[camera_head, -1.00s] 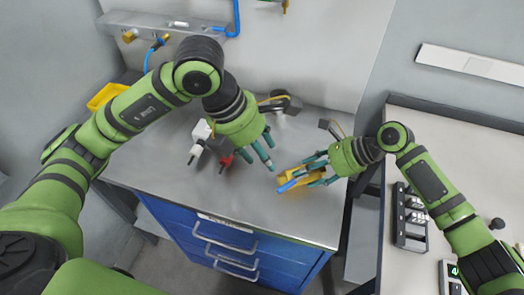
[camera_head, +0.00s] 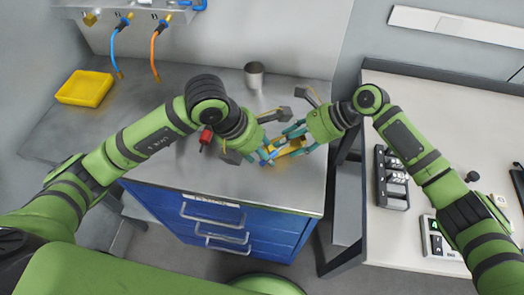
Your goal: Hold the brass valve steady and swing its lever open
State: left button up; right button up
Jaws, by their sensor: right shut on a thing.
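The brass valve (camera_head: 290,146) is held above the right part of the grey workbench top (camera_head: 262,197), with its blue lever (camera_head: 265,156) pointing to the lower left. My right gripper (camera_head: 293,138) is shut on the valve from the right. My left gripper (camera_head: 262,147) is at the lever end of the valve, coming from the left. Its fingers overlap the lever in the picture, and I cannot tell whether they touch it or how far apart they are.
A yellow tray (camera_head: 85,88) sits at the bench's left, and a metal cup (camera_head: 254,75) stands at the back. A red-handled item (camera_head: 205,138) lies partly hidden behind my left arm. A side table (camera_head: 400,240) on the right carries a dark rack (camera_head: 391,178) and a device with a green display (camera_head: 437,244).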

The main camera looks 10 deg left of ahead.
pick_arm(q)
jog(key=shift+w+d+f, duration=0.1)
jog(key=shift+d+f, duration=0.1)
jog(key=shift+f, duration=0.4)
grip_shut()
